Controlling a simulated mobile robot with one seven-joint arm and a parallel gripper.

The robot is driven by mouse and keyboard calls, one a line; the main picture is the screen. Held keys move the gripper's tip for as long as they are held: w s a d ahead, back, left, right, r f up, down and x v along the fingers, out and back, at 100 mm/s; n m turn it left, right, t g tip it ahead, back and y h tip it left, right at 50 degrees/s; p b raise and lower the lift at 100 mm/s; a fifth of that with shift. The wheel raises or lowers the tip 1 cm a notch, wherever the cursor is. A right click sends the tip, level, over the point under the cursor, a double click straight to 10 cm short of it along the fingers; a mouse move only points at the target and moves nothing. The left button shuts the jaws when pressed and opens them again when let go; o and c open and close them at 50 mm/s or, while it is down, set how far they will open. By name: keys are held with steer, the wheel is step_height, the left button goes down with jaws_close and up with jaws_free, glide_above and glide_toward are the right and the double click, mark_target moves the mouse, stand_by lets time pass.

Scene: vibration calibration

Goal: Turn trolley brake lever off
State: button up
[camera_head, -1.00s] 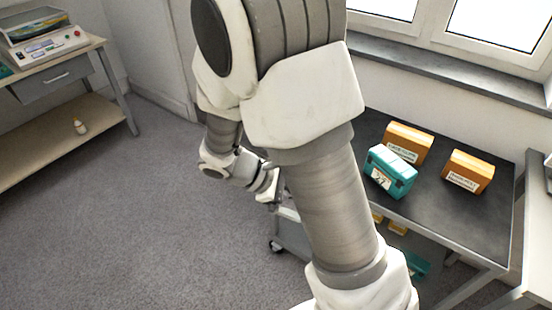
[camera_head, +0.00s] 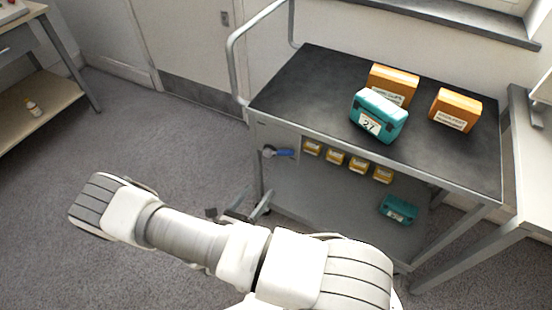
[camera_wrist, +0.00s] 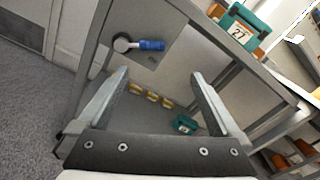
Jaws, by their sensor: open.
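The trolley (camera_head: 290,85) stands under the window, with a dark top, a lower shelf and a bent push rail at its left end. Its brake lever (camera_head: 279,152) has a blue grip and sits on a grey plate at the left end of the near side. In the wrist view the lever (camera_wrist: 152,45) points right from a round pale hub, roughly level. My gripper (camera_wrist: 160,78) is open and empty in the wrist view. The lever shows beyond and above the fingertips, apart from them. In the head view the gripper is hard to make out, low near the trolley's left end.
On the trolley top are a teal case (camera_head: 379,116) marked 27 and two orange boxes (camera_head: 392,84) (camera_head: 454,109). The lower shelf carries several small yellow boxes (camera_head: 335,157) and another teal case (camera_head: 398,210). A bench stands close at right. Open carpet (camera_head: 120,150) lies to the left.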

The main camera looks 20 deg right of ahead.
steer(key=f+n, duration=0.1)
steer(key=f, duration=0.1)
steer(key=b, duration=0.2)
glide_toward(284, 155)
steer(key=shift+t, duration=0.4)
steer(key=x, duration=0.8)
steer(key=shift+w+d+f, duration=0.1)
steer(key=shift+d+f, duration=0.1)
steer(key=shift+d, duration=0.1)
jaws_close()
